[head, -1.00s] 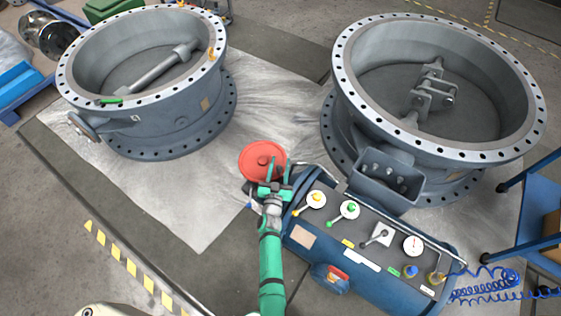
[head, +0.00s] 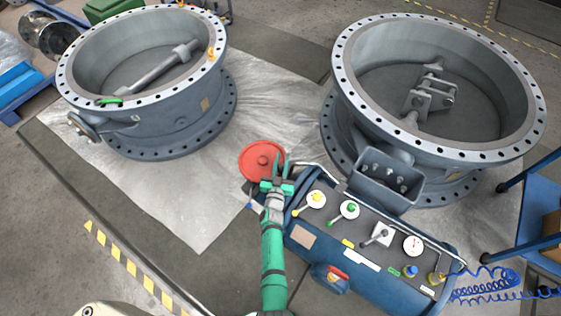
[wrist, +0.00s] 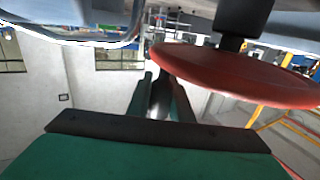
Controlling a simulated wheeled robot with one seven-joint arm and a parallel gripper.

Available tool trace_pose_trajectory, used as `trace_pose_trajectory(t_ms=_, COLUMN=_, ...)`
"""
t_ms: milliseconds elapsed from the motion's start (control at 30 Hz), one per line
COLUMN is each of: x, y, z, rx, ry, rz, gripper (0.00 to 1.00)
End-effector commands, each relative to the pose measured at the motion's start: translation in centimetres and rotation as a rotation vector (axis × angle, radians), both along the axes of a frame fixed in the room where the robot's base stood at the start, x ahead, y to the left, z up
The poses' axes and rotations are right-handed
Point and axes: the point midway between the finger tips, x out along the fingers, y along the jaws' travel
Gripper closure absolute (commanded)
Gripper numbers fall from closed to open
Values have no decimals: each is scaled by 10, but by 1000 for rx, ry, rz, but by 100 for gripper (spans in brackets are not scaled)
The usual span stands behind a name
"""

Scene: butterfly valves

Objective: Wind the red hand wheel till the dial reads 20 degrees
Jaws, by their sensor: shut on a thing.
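The red hand wheel (head: 257,163) is at the left end of the blue cylindrical body, between the two big valves. In the wrist view the wheel (wrist: 235,75) fills the upper right, on a black hub. My gripper (head: 283,162) is at the wheel's right edge. In the wrist view its green fingers (wrist: 161,92) are shut around a greyish handle at the rim, blurred and partly hidden. A round white dial with a red mark (head: 413,245) sits on the right part of the blue body's panel; its reading is too small to tell.
A yellow lever (head: 315,199), a green lever (head: 349,210) and a grey lever (head: 378,235) stand on the panel near my gripper. Large open valves stand at left (head: 180,125) and right (head: 345,105). A blue cart (head: 535,215) stands at the right edge.

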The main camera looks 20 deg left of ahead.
Motion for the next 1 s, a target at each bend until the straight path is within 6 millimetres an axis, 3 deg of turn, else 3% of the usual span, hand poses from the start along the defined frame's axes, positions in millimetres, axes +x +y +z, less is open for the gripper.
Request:
trace_pose_trajectory(t_ms=100, x=11, y=7, z=1, rx=0, ry=2, rz=10, gripper=100)
trace_pose_trajectory(t_ms=367, x=11, y=12, z=0, rx=-1, ry=3, rz=19, gripper=100)
trace_pose_trajectory(t_ms=400, x=11, y=13, z=0, rx=-1, ry=3, rz=20, gripper=78)
trace_pose_trajectory(t_ms=467, x=11, y=13, z=1, rx=0, ry=2, rz=20, gripper=63)
trace_pose_trajectory(t_ms=500, x=11, y=12, z=1, rx=0, ry=2, rz=19, gripper=62)
trace_pose_trajectory(t_ms=1000, x=12, y=6, z=0, rx=0, ry=1, rz=8, gripper=62)
